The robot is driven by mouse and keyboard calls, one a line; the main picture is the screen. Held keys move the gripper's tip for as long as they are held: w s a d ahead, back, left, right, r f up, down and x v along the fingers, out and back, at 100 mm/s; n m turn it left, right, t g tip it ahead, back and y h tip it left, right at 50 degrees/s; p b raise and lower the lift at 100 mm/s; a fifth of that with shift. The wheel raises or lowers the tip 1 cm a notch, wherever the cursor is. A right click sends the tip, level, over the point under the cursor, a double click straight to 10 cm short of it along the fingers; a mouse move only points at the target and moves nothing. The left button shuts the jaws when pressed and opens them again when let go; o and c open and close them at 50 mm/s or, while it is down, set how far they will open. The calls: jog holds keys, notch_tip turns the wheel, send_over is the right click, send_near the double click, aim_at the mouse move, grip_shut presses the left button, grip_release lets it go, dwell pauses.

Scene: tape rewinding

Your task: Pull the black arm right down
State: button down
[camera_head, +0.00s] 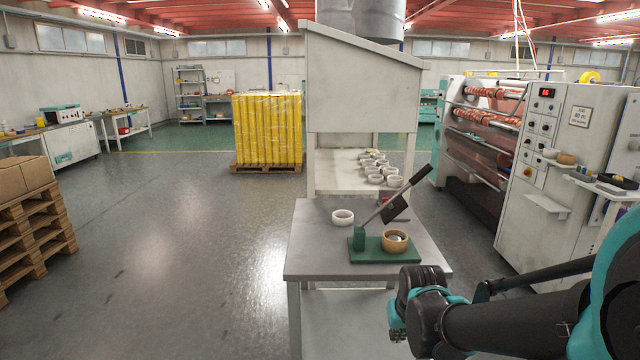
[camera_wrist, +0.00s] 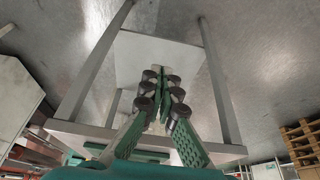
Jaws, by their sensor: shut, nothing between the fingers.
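The black arm (camera_head: 422,175) is the dark handle end of a grey lever that slopes up to the right. The lever rises from a post on the green base (camera_head: 366,258) on the metal table. A dark plate (camera_head: 395,208) hangs from the lever, above a tan ring (camera_head: 396,242) on the base. The lever is raised, clear of the ring. My gripper (camera_wrist: 160,72) is shut and empty in the wrist view. In the head view my arm's end is low at the right, in front of the table and below its top, apart from the lever.
The metal table (camera_head: 312,262) has its front edge and legs close to my gripper. A white roll (camera_head: 342,217) lies left of the base. Several white rolls (camera_head: 375,170) sit behind, under a grey hood (camera_head: 362,85). A large machine (camera_head: 555,150) stands at the right.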

jog(key=shift+s+f, duration=0.3)
jog(key=shift+s, duration=0.05)
jog(key=w+a+r+m+t+y, duration=0.1)
jog(key=w+a+r+m+y, duration=0.15)
jog(key=w, duration=0.25)
jog(key=w+a+r+m+y, duration=0.1)
jog(key=w+m+y, duration=0.15)
jog(key=w, duration=0.25)
jog(key=w+d+r+m+t+y, duration=0.4)
jog(key=w+r+m, duration=0.25)
jog(key=w, duration=0.45)
jog(key=w+d+r+m+t, duration=0.2)
jog(key=d+r+m+t, duration=0.35)
jog(key=d, duration=0.55)
jog(key=w+d+r+m+t, duration=0.35)
jog(key=d+r+t, duration=0.2)
jog(key=d, duration=0.55)
jog(key=w+a+r, duration=0.6)
jog(key=w, duration=0.2)
jog(key=shift+a+y, duration=0.15)
jog(key=shift+y, duration=0.15)
